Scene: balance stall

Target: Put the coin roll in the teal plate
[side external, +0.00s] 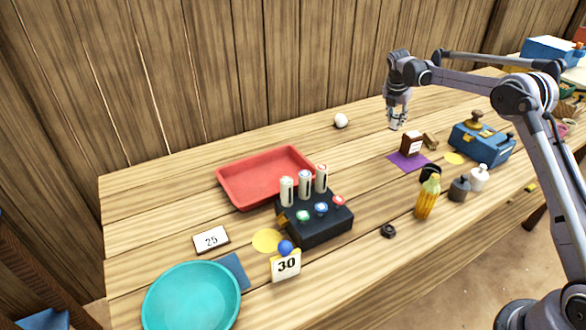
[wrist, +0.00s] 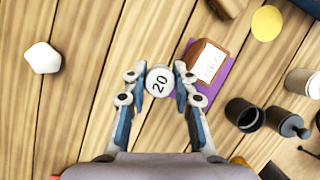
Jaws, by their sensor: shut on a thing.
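The teal plate (side external: 155,312) lies at the front left of the table in the side view, a wide round dish with nothing visible in it. My gripper (side external: 397,122) is at the back right, far from the plate. In the wrist view my gripper (wrist: 160,82) is shut on a white round-topped piece marked 20 (wrist: 160,80), which looks like the coin roll. Its lower part is hidden below its top in that view. In the side view it is small between the fingers, and I cannot tell whether it touches the table.
A red tray (side external: 240,196) and a black rack (side external: 318,232) with upright cylinders stand between my gripper and the plate. A brown block (side external: 411,143) on a purple mat (side external: 399,163) is close to my gripper. A white ball-like piece (side external: 341,121) lies left of it.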

